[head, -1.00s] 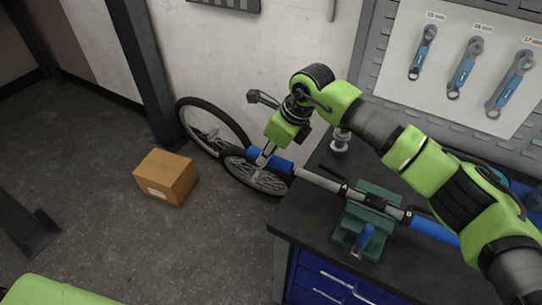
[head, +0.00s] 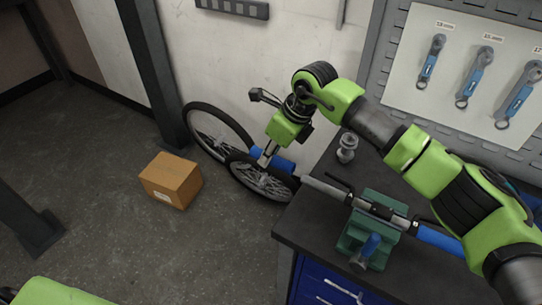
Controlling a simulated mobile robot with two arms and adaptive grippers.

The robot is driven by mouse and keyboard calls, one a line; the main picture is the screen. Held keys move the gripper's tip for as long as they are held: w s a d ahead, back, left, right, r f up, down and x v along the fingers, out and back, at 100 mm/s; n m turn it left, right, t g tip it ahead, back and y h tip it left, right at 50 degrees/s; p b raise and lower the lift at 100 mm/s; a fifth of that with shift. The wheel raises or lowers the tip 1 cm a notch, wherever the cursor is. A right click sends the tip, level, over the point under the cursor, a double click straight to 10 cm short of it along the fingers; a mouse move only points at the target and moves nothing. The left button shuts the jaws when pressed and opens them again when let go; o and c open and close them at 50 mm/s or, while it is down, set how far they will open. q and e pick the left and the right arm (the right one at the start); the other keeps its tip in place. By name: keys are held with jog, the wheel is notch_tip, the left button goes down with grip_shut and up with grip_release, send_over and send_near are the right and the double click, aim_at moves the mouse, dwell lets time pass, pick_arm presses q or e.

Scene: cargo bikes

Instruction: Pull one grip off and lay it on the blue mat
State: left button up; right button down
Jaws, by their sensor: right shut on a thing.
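A handlebar (head: 325,187) is clamped in a green vise (head: 362,238) on the workbench, its left end reaching past the bench edge. My right gripper (head: 267,157) is shut on the left blue grip (head: 284,164), beyond the bar's left end. The grip sits slightly out of line with the bar; I cannot tell whether they still touch. The other blue grip (head: 438,238) is on the bar's right side, partly behind my right arm. A blue patch (head: 526,198) at the right edge is mostly hidden by the arm; I cannot tell if it is the mat. My left gripper is out of view.
The dark bench top (head: 303,222) has a metal part (head: 347,147) at the back and blue drawers (head: 322,288) below. Bike wheels (head: 215,133) lean by the wall, near a cardboard box (head: 171,181) on the floor. Wrenches (head: 475,77) hang on the wall board.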

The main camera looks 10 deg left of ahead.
jog(key=shift+w+a+r+p, duration=0.1)
jog(key=shift+a+r+p, duration=0.15)
jog(key=shift+r, duration=0.65)
jog(key=shift+w+a+r+p, duration=0.1)
jog(key=shift+a+r+p, duration=0.15)
jog(key=shift+r, duration=0.6)
